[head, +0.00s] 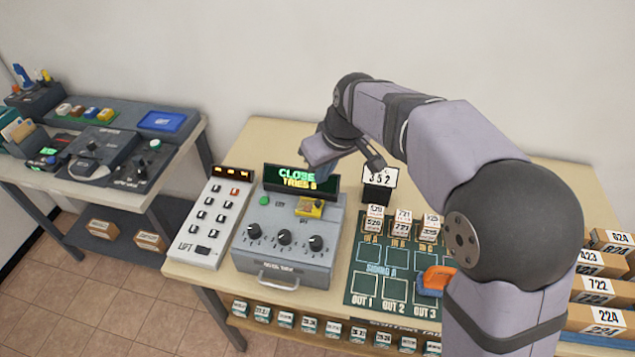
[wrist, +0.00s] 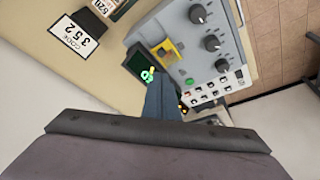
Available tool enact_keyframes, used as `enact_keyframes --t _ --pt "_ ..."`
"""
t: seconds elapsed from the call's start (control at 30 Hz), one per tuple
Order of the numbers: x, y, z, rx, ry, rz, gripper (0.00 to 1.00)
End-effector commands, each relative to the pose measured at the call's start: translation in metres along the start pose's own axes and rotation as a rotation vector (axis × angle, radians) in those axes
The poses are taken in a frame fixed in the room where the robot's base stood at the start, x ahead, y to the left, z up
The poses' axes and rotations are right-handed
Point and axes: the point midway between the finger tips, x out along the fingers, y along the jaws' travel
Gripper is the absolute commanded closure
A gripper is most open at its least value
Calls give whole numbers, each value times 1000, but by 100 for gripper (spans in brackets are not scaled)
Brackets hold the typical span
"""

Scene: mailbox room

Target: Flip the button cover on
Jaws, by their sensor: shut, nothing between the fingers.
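The yellow button cover (head: 309,208) sits at the upper right of the grey control box (head: 285,275), right of a green button (head: 264,200). Whether it is raised or flat is hard to tell. In the wrist view the yellow cover (wrist: 168,52) shows just beyond my fingers, clear of them. My gripper is above and behind the box in the head view, near the display; its fingertips are hard to make out there. In the wrist view my gripper (wrist: 153,82) is shut with nothing held, its fingers overlapping part of the display.
The lit green display (head: 301,179) stands behind the box. A white keypad (head: 215,222) is at its left. A code card (head: 380,176), a green mat (head: 366,285) with small boxes and an orange-handled item (head: 437,279) are at the right. Three dark knobs line the box.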

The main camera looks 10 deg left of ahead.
Motion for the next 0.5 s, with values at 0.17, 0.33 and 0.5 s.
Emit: enact_keyframes --t 0.17,0.33,0.5 --pt "15 0 0 0 -4 -2 100" --pt "40 -1 1 0 -6 -2 100" --pt "66 -1 0 0 -5 -1 100"
